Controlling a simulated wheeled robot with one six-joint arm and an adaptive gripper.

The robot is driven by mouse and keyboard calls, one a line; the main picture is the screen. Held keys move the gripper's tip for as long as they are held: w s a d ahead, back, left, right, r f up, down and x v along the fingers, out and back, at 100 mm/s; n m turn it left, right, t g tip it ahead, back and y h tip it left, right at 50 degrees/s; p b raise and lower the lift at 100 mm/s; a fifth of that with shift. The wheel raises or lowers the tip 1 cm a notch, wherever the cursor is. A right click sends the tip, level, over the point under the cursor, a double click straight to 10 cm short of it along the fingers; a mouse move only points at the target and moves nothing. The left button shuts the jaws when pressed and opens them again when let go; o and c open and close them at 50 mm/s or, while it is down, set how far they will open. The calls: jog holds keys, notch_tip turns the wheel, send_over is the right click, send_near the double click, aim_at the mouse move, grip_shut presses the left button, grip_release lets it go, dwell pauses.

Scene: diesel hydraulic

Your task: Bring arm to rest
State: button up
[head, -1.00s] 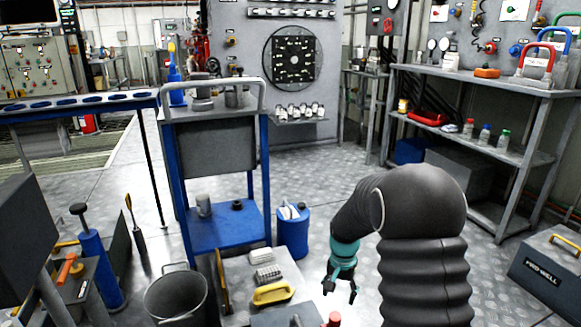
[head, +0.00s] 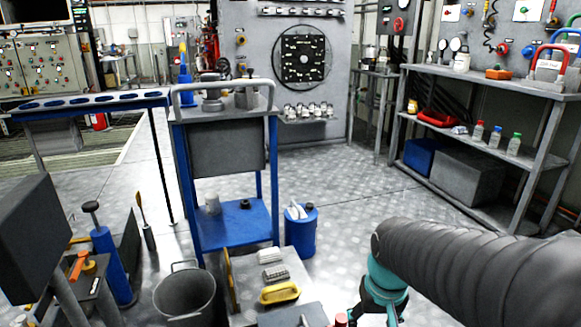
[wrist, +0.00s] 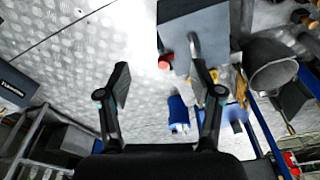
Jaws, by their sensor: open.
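My arm (head: 470,262) reaches in from the right edge of the head view, with its dark ribbed sleeve lying nearly level and its teal wrist at the left end. My gripper (wrist: 161,82) shows in the wrist view with its two dark fingers spread wide. Nothing is between the fingers. In the head view the gripper hangs at the bottom edge, partly cut off, right of a grey bench (head: 262,314) with a yellow-handled item (head: 280,292).
A blue cart (head: 232,230) and a blue canister (head: 301,236) stand beyond the bench. A bucket (head: 186,292) stands left of it. A grey shelf unit (head: 478,85) stands at the right. Open metal floor (head: 350,200) lies between cart and shelf.

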jog(key=s+r+t+p, duration=0.1)
jog(key=s+r+t, duration=0.3)
jog(key=s+r, duration=0.4)
jog(key=shift+r, duration=0.65)
jog(key=shift+s, duration=0.1)
